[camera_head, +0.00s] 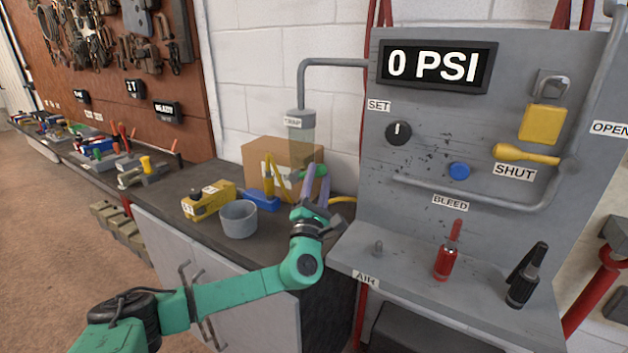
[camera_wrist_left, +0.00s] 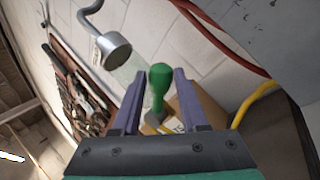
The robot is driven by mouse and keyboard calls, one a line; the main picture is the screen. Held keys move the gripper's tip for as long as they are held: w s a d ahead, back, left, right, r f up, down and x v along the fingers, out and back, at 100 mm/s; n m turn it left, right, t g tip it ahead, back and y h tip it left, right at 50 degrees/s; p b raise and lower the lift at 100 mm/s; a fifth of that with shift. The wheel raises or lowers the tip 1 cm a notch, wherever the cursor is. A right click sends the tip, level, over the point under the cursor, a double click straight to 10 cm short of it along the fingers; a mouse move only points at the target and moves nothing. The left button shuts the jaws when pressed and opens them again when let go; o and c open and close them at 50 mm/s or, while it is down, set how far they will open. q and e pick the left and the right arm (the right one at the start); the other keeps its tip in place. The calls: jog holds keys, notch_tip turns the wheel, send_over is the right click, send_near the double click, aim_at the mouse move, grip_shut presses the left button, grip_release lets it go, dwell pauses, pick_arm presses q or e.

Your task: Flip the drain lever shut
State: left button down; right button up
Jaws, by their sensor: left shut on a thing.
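A green handle (camera_head: 308,172), seemingly the drain lever, is below the clear trap (camera_head: 301,135) left of the grey panel. My left gripper (camera_head: 315,181) is shut on it, with a purple finger on either side. In the left wrist view the green handle (camera_wrist_left: 160,82) stands between the two fingers, its rounded end near the tips. How the handle joins the trap is hidden. On the panel a yellow lever (camera_head: 526,154) lies level above the SHUT label. My right gripper is not in view.
A cardboard box (camera_head: 277,155) stands behind my left gripper. A grey cup (camera_head: 239,219), a yellow block (camera_head: 208,200) and a blue item (camera_head: 262,201) are on the dark bench. The panel (camera_head: 400,225) rises close on the right; its gauge (camera_head: 436,65) reads 0 PSI.

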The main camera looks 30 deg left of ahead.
pick_arm(q)
jog(key=shift+d+f+m+t+h+b, duration=0.1)
jog(key=shift+f+m+t+h+b, duration=0.35)
jog(key=shift+f+m+h+b, duration=0.75)
jog(key=shift+d+f+m+t+h+b, duration=0.1)
jog(key=shift+f+m+t+h+b, duration=0.25)
jog(key=shift+m+h+b, duration=1)
jog(key=shift+f+m+t+h+b, duration=0.25)
jog(key=shift+f+m+t+b, duration=0.35)
jog(key=shift+m, duration=1.35)
jog(key=shift+c, duration=2.2)
grip_release()
jog(key=shift+a, duration=0.1)
jog(key=b+v, duration=0.1)
jog(key=v, duration=1.3)
jog(key=shift+s+b, duration=0.2)
jog(key=shift+b, duration=0.2)
